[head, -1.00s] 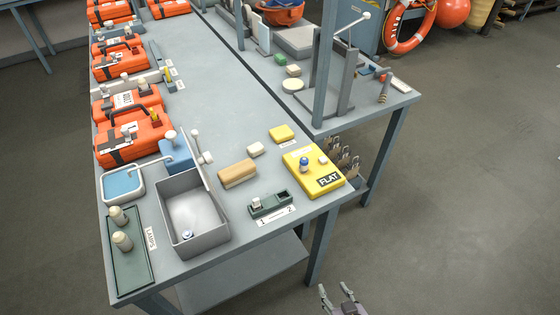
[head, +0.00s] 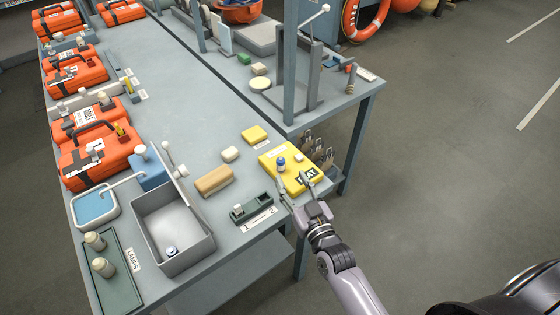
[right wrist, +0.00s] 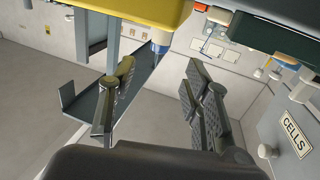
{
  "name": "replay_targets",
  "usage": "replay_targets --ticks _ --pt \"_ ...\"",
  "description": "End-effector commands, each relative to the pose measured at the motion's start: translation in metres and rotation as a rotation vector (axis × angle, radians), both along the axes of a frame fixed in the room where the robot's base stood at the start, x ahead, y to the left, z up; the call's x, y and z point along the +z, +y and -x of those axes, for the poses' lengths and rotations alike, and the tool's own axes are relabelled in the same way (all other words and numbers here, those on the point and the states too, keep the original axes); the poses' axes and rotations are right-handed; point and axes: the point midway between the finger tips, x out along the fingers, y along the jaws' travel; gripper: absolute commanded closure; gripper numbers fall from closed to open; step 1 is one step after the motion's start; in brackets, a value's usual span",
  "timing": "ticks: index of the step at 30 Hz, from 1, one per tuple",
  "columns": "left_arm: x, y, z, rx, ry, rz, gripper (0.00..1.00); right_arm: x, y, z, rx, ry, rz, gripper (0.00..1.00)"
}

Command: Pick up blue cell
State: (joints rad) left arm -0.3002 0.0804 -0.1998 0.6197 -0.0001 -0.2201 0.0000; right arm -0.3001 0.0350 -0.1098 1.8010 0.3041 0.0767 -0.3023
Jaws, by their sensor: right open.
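A small blue-topped cell (head: 281,164) with a pale lower part stands upright on the yellow box (head: 268,156) marked FLAT, at the near right corner of the bench. A paler cell (head: 299,158) stands beside it. My right gripper (head: 295,184) is open and empty at the near edge of the yellow box, its fingers apart and pointing towards the blue cell. The right wrist view shows its two spread fingers (right wrist: 157,108) with nothing between them. A blue and white piece (right wrist: 160,46) shows beyond the fingers there. My left gripper is out of view.
A dark green holder (head: 251,209) with slots 1 and 2 sits left of my right gripper. A grey bin (head: 190,258) holds another small blue and white piece (head: 172,251). A tan block (head: 214,181) and a yellow block (head: 255,134) lie near the box. Orange cases (head: 100,155) line the left side.

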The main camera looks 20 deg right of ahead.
Motion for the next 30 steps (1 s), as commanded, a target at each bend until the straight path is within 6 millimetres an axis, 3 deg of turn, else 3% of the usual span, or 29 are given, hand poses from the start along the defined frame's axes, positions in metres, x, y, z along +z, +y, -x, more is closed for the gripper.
replay_targets --ticks 3,10,18,27,30 --pt "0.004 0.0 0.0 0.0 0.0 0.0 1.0 0.001 0.002 -0.016 0.0 0.0 0.0 0.56" --pt "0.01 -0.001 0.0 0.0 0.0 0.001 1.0 0.003 0.003 -0.032 0.001 0.0 0.0 0.56" --pt "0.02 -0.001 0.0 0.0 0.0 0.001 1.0 0.003 0.005 -0.07 0.0 0.0 0.0 0.56" --pt "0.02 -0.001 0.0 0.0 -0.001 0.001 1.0 0.002 0.005 -0.074 0.0 0.002 0.0 0.56" --pt "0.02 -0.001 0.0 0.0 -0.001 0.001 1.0 0.002 0.005 -0.074 0.0 0.001 0.0 0.62"
